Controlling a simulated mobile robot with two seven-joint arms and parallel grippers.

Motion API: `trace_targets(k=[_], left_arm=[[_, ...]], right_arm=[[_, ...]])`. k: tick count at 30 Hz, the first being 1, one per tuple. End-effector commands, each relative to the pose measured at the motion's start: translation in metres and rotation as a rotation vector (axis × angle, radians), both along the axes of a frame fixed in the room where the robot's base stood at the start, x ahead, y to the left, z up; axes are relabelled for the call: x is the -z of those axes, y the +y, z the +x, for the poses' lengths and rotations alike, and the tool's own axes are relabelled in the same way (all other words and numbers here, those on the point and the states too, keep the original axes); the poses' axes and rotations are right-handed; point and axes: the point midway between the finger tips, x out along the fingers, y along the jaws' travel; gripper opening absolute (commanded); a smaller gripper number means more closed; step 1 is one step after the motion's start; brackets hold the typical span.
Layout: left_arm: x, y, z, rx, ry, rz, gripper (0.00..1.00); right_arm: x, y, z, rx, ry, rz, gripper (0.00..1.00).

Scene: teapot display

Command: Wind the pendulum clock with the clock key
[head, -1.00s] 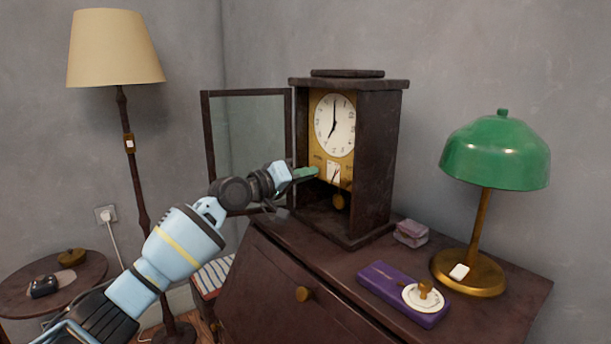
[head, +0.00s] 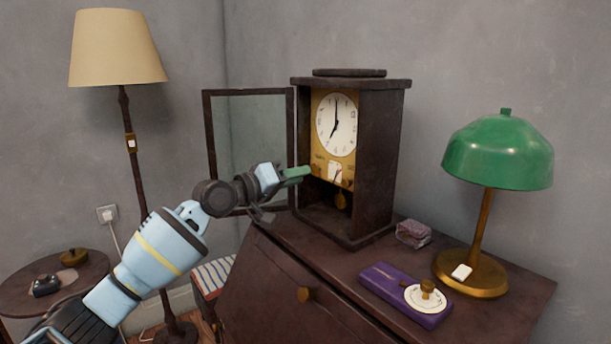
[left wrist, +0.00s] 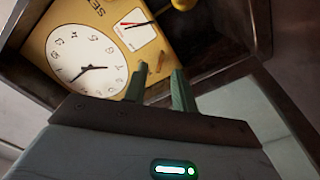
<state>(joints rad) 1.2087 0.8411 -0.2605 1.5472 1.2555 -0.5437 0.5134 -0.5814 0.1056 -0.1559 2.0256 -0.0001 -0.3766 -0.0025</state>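The pendulum clock (head: 378,165) stands on the brown cabinet with its glass door (head: 250,130) swung open to the left. Its white dial (head: 337,125) sits on a gold plate above a small white inset (head: 335,169) and the pendulum bob (head: 341,200). My left gripper (head: 297,173) is just in front of the plate's lower left. In the left wrist view its green fingers (left wrist: 162,88) are apart with a gap between them. A small brownish piece (left wrist: 160,62) shows beyond the gap; I cannot tell what it is. I cannot make out the clock key. My right gripper is out of view.
A purple box (head: 385,284) with a white disc and brass knob (head: 427,289) lies on the cabinet top. A pinkish block (head: 413,233) and a green lamp (head: 497,150) stand nearby. A floor lamp (head: 117,50) and a round side table (head: 95,268) are at left.

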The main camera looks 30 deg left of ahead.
Motion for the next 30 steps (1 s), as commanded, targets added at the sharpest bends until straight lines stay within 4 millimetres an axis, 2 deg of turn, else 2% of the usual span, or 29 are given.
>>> trace_targets(k=[3, 10, 20, 23, 26, 30], left_arm=[[0.002, 0.006, -0.018, 0.0, 0.003, 0.004, 0.27], [0.002, 0.013, -0.037, 0.0, 0.003, 0.001, 0.27], [0.0, 0.014, -0.041, 0.001, 0.001, 0.0, 0.27], [0.0, 0.014, -0.041, 0.001, 0.004, -0.008, 0.39], [-0.001, 0.014, -0.04, 0.002, 0.026, -0.07, 0.4], [-0.002, 0.015, -0.039, 0.001, 0.103, -0.284, 0.4]], right_arm=[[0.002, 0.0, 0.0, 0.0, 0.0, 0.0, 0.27], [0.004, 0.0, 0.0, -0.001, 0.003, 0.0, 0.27], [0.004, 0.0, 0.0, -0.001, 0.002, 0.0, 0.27], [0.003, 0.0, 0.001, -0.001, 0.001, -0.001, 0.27], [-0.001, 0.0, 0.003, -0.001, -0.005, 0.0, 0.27], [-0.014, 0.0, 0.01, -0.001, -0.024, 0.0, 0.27]])
